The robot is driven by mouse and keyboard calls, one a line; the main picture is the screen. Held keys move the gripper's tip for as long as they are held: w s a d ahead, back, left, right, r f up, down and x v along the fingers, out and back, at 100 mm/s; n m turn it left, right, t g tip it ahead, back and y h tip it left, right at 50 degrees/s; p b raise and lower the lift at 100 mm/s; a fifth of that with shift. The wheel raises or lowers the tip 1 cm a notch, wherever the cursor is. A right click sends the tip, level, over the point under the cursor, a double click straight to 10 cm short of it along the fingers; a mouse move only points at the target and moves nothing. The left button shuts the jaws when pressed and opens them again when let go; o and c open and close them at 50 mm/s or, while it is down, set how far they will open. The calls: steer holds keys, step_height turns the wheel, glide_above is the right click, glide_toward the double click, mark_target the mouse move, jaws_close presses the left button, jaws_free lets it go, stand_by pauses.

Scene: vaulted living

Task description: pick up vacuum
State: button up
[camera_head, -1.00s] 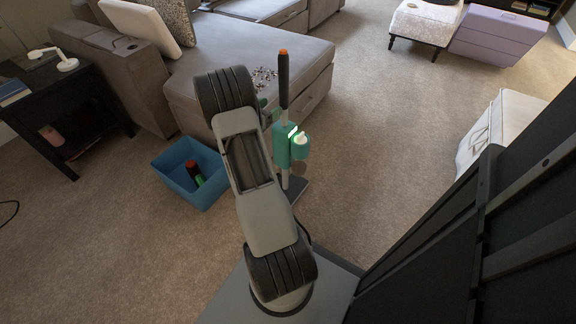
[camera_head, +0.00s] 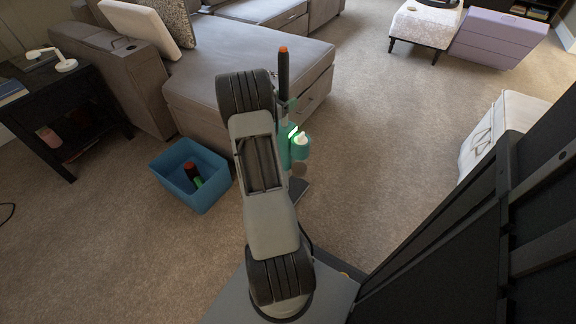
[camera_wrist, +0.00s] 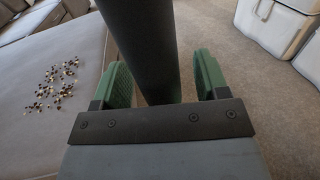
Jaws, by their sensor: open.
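The vacuum (camera_head: 300,150) stands upright on the carpet beside the sofa's chaise. It has a teal body, a dark handle with an orange top, and a flat grey floor head; my arm hides part of it in the head view. In the wrist view its dark handle (camera_wrist: 143,45) passes between the two green fingers of my gripper (camera_wrist: 160,85). The fingers are open, with a visible gap on the right side of the handle.
The grey chaise (camera_head: 235,60) lies just behind the vacuum, with small scattered bits (camera_wrist: 58,80) on it. A blue bin (camera_head: 205,193) holding red and green items stands on the left. A black side table (camera_head: 60,115) is farther left. A white chest (camera_head: 497,130) stands right; carpet between is clear.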

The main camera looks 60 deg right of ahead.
steer(key=c, duration=1)
steer(key=shift+r, duration=0.2)
